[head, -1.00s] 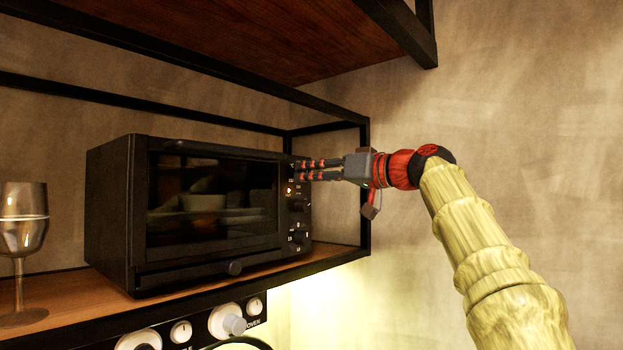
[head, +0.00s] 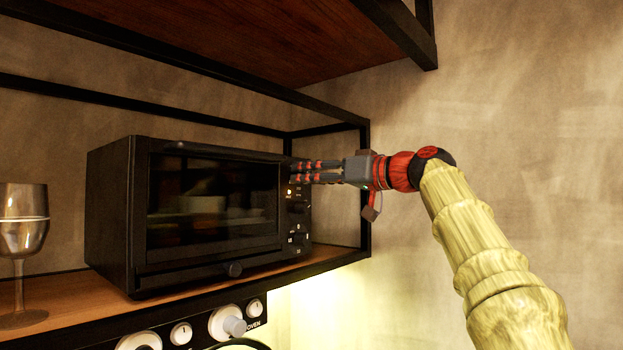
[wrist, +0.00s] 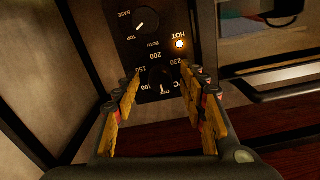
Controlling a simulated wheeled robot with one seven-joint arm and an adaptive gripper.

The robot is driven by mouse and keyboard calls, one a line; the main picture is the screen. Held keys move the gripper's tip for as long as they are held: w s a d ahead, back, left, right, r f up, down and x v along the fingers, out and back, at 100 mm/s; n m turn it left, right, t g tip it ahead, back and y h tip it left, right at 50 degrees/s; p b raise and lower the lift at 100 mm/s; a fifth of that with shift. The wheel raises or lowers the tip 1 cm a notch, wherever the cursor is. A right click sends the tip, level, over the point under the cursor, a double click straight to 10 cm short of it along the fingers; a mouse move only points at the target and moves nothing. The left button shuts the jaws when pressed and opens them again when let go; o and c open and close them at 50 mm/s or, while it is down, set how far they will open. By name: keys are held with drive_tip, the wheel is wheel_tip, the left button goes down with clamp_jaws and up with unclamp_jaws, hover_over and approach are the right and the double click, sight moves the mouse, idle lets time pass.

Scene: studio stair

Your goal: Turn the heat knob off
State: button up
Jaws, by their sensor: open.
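The heat knob (wrist: 160,83) is a dark dial with a temperature scale on the black oven's control panel. It shows in the wrist view, upside down, between my fingers; in the head view my fingers cover it. My gripper (wrist: 161,75) is open, with one set of fingers on each side of the knob. I cannot tell whether they touch it. In the head view my gripper (head: 296,172) reaches in from the right to the upper part of the panel. The knob's exact setting is hard to read.
A lit HOT lamp (wrist: 180,44) and a base/top/both knob (wrist: 146,20) are close by. The oven (head: 120,215) stands on a wooden shelf (head: 60,290) with a black frame post (head: 365,190) at right. A wine glass (head: 23,235) stands at left.

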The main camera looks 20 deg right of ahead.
drive_tip(key=v, duration=1.2)
idle(0.4)
